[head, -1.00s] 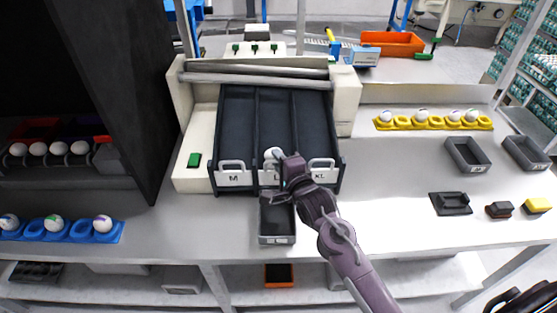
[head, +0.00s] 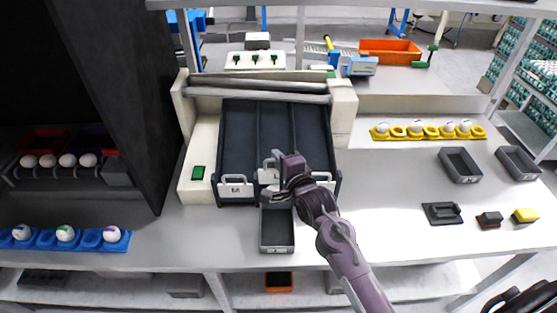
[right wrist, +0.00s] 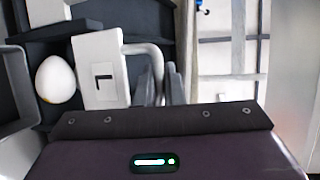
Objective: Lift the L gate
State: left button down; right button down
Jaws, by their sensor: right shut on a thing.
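The L gate (head: 267,176) is a white plate with a loop handle at the front of the sorter's middle lane. It sits higher than the M gate (head: 236,189) and the XL gate (head: 325,184). My right gripper (head: 276,170) is shut on the L gate's handle. The right wrist view shows the L gate (right wrist: 98,70) sideways, with the fingers (right wrist: 170,84) at its handle. A white egg (right wrist: 55,79) with a yellowish mark shows just past the gate's lower edge. My left gripper is not in view.
An empty grey tray (head: 277,247) stands below the middle lane. A blue egg holder (head: 80,243) is at the left and a yellow egg holder (head: 392,133) at the right. Small grey trays (head: 460,180) stand at the right.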

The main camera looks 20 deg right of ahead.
jog(key=shift+r, duration=0.1)
jog(key=c, duration=1.8)
grip_release()
jog(key=a+b+v, duration=0.1)
jog(key=b+v, duration=0.1)
jog(key=v, duration=0.5)
jog(key=shift+s+d+b, duration=0.3)
jog(key=shift+s+d, duration=0.1)
jog(key=shift+d, duration=0.1)
